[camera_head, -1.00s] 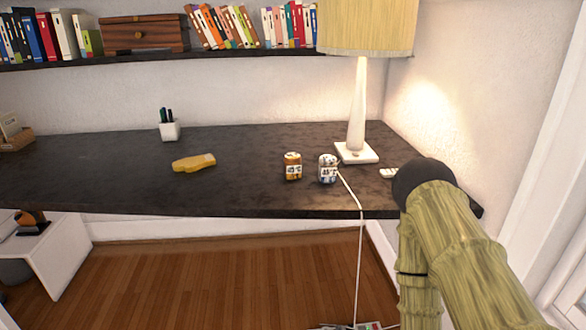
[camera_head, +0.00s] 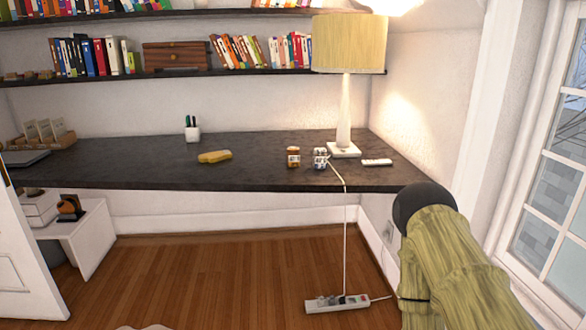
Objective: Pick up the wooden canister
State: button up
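My arm shows at the lower right, well to the right of both canisters. My gripper is not in view.
A lamp (camera_head: 345,115) stands behind the canisters; its cord hangs over the desk edge to a power strip (camera_head: 337,303) on the floor. A yellow object (camera_head: 214,156), a pen cup (camera_head: 192,130) and a small white object (camera_head: 377,162) are on the desk. Wooden floor (camera_head: 220,270) before it is mostly open.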

aim_at(293, 156)
jog(key=u, duration=1.3)
jog(key=i, duration=2)
jog(key=z, duration=0.55)
